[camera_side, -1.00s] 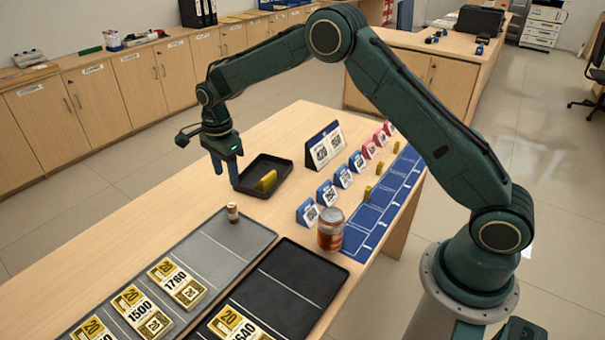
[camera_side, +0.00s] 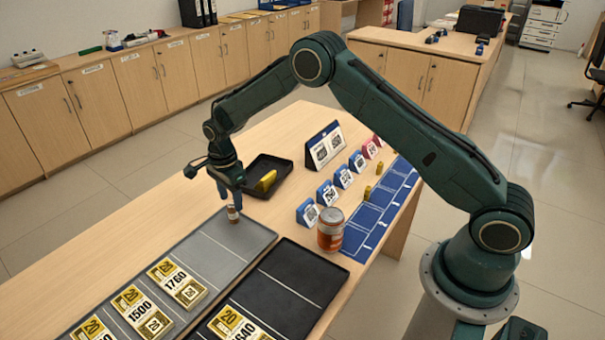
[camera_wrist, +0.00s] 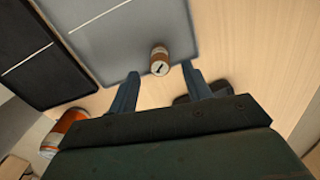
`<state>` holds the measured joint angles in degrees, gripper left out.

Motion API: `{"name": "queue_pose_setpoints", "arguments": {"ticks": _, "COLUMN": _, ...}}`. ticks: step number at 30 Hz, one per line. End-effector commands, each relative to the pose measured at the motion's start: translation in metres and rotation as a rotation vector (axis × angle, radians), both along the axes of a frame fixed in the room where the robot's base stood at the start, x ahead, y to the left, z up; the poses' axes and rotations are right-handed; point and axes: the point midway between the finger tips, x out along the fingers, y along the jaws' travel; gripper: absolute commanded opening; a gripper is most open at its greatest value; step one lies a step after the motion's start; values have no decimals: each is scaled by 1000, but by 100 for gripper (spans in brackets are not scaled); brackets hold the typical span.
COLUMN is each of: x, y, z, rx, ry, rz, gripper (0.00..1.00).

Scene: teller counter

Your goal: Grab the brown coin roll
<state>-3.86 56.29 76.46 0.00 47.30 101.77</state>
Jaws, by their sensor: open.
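The brown coin roll (camera_side: 233,214) is a small brown-and-white cylinder standing upright at the far end of the grey tray (camera_side: 205,262). My gripper (camera_side: 230,198) points down just above or beside it in the side view, and the fingers partly overlap it there. In the wrist view the coin roll (camera_wrist: 159,61) lies ahead of the gap between my two blue-grey fingertips (camera_wrist: 160,74). The fingers are spread apart with nothing between them. I cannot tell whether a finger touches the roll.
A small black tray (camera_side: 283,187) with a yellow item (camera_side: 266,181) sits behind the gripper. An orange can (camera_side: 330,229) stands to the right, near small blue stands and a blue mat (camera_side: 368,219). Banknote bundles (camera_side: 178,283) lie on the grey tray. Bare wood (camera_side: 150,222) is at left.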

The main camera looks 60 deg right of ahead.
Motion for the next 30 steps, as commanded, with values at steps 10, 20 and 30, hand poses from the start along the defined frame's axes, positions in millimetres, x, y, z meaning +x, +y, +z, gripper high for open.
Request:
{"name": "queue_pose_setpoints", "arguments": {"ticks": 10, "x": 0, "y": 0, "z": -7, "rx": 0, "ry": 0, "rz": 0, "gripper": 49}}
{"name": "queue_pose_setpoints", "arguments": {"ticks": 20, "x": 0, "y": 2, "z": -42, "rx": 0, "ry": 1, "rz": 0, "gripper": 49}}
{"name": "queue_pose_setpoints", "arguments": {"ticks": 30, "x": 0, "y": 1, "z": -53, "rx": 0, "ry": -1, "rz": 0, "gripper": 49}}
